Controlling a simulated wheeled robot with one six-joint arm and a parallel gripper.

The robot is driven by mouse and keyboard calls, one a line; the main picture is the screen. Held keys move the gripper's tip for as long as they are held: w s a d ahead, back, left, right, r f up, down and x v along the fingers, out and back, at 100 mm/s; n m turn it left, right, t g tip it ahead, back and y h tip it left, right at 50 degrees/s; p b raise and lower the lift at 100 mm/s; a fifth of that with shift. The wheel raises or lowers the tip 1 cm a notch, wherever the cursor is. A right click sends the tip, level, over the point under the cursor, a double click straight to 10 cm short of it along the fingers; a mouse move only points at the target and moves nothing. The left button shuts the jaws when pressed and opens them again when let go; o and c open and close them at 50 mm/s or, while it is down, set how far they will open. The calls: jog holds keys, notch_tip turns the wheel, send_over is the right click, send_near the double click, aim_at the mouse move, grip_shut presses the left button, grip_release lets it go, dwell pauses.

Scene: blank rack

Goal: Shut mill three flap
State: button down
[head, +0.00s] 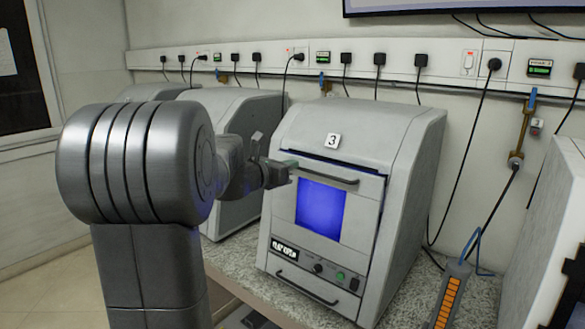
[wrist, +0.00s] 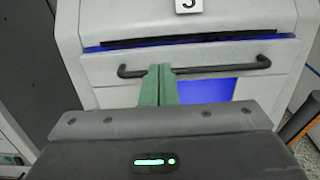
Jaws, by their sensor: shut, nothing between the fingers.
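Mill three (head: 370,128) is a light grey cabinet with a "3" label on its sloping top. Its front flap (head: 364,215) has a blue-lit window and a dark bar handle (head: 330,180) near the top edge. A dark gap with blue light runs along the flap's top edge, so the flap stands slightly ajar. My gripper (head: 291,165) is shut and empty, at the left end of the handle. In the wrist view its green fingertips (wrist: 159,70) overlap the handle (wrist: 215,69) left of its middle; I cannot tell whether they touch it.
Other grey mills (head: 244,112) stand to the left on the speckled bench (head: 235,262). A lower handle (head: 306,290) and a control panel are below the flap. An orange-and-grey device (head: 449,300) and hanging cables are at the right. Sockets line the wall behind.

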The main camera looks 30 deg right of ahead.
jog(key=f+b+v, duration=0.1)
jog(key=b+v, duration=0.1)
jog(key=v, duration=0.5)
jog(key=s+d+f+n+t+h+b, duration=0.1)
jog(key=s+d+f+n+h+b, duration=0.35)
jog(key=n, duration=0.75)
jog(key=s+d+f+n+t+h+b, duration=0.1)
jog(key=s+n+b, duration=0.65)
jog(key=n, duration=0.45)
jog(key=s+d+f+n+t+h+b, duration=0.1)
jog(key=s+d+f+n+h+b, duration=0.35)
jog(key=n, duration=0.65)
jog(key=w+d+r+n+y, duration=0.1)
jog(key=w+d+r, duration=0.2)
jog(key=d+r, duration=0.4)
jog(key=shift+w+d+r+t+y+p, duration=0.2)
jog(key=shift+w+d+t+y+p, duration=0.15)
jog(key=shift+d, duration=0.8)
